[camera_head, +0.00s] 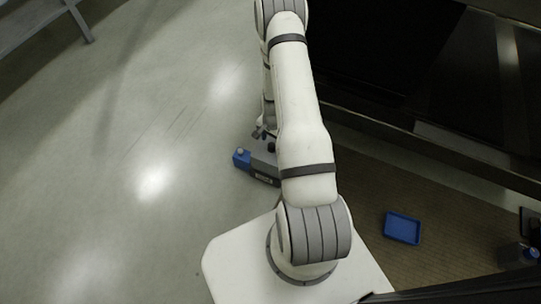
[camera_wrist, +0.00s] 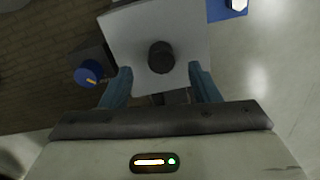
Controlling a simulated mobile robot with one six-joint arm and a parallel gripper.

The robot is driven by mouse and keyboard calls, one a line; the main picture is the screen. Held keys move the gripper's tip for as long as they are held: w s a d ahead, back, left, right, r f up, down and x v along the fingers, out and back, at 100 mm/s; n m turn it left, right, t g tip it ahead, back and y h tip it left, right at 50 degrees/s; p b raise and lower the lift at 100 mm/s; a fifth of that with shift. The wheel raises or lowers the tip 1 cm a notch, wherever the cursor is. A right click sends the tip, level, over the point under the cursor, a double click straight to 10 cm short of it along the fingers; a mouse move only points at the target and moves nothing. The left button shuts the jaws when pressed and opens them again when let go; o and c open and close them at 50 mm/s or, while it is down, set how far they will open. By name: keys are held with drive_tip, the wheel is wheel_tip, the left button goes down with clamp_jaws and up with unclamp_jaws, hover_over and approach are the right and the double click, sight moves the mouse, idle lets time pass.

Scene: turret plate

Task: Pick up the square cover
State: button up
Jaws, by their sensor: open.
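The square cover (camera_wrist: 188,32) is a light grey plate with a dark round knob (camera_wrist: 161,57) standing up from its middle. It fills the upper middle of the wrist view and looks slightly tilted in the picture. My gripper (camera_wrist: 160,76) is open, with one blue finger on each side of the knob's near side. The knob lies between and just ahead of the fingertips, and I see no contact. In the head view, the grey unit with the blue end (camera_head: 242,158) is partly hidden behind my arm.
In the wrist view, a blue dial with a yellow mark (camera_wrist: 88,73) sits left of the cover, and a blue block with a white top (camera_wrist: 230,8) is at the upper right. A blue tray (camera_head: 402,228) lies at the right in the head view. Open floor is left.

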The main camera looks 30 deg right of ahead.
sight(272, 145)
wheel_tip(272, 145, down, 4)
drive_tip(key=shift+r+b, duration=0.1)
drive_tip(key=shift+b, duration=0.65)
drive_tip(key=shift+c, duration=0.4)
clamp_jaws()
